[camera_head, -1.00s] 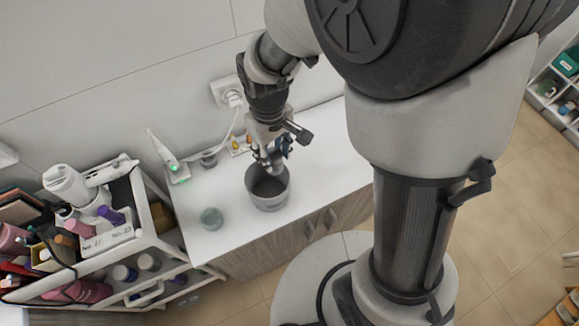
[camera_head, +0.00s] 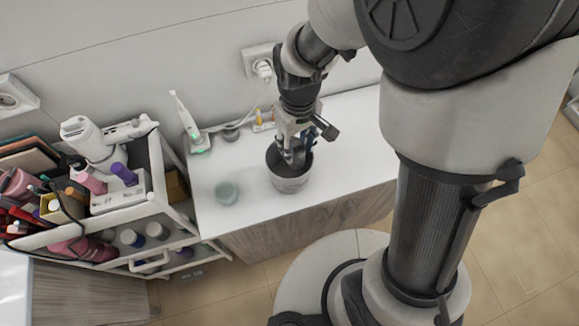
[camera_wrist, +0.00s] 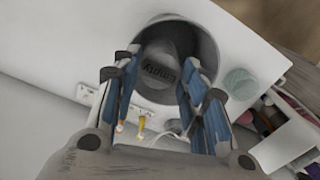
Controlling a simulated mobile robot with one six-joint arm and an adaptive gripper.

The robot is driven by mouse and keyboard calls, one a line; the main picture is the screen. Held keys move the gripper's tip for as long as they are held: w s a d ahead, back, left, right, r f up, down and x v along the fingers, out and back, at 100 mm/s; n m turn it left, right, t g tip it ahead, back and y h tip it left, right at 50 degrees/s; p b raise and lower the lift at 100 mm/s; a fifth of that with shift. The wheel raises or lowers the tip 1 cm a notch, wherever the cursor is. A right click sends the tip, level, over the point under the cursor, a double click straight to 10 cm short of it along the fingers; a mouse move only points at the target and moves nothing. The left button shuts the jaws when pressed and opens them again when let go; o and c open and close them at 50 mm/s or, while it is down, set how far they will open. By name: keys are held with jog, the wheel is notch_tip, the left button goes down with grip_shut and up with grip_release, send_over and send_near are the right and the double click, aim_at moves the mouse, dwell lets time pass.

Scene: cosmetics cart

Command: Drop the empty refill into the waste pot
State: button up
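The waste pot (camera_head: 290,184) is a grey, open-topped pot on the white counter. In the wrist view its round rim (camera_wrist: 209,43) lies beyond my fingers. The empty refill (camera_wrist: 160,72) is a dark piece marked "Empty", seen inside the pot's mouth between the lines of my fingers. My gripper (camera_head: 296,158) points down at the pot's mouth. In the wrist view its blue-padded fingers (camera_wrist: 160,85) stand wide apart, with no clear contact on the refill. The refill is hidden in the head view.
A small greenish glass jar (camera_head: 227,193) stands left of the pot. A white device with a green light (camera_head: 190,125) and small yellow-orange bottles (camera_head: 263,120) stand behind. A loaded cosmetics cart (camera_head: 110,200) is at the left. The counter right of the pot is clear.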

jog(key=o, duration=0.4)
jog(key=shift+r, duration=0.1)
notch_tip(320, 180, up, 12)
jog(key=shift+f, duration=0.1)
dwell(0.4)
jog(key=s+d+r+m+t+b, duration=0.1)
jog(key=s+d+m, duration=0.1)
jog(key=s+d, duration=0.1)
jog(key=s+d+r+m+t+b, duration=0.1)
jog(key=s+d+m+t, duration=0.1)
jog(key=s+d, duration=0.2)
jog(key=s+d+r+m+t+b, duration=0.1)
jog(key=s+d+m+b, duration=0.1)
jog(key=s+d, duration=0.2)
jog(key=shift+s+r+t, duration=0.15)
jog(key=shift+s+t, duration=0.15)
jog(key=shift+s, duration=0.95)
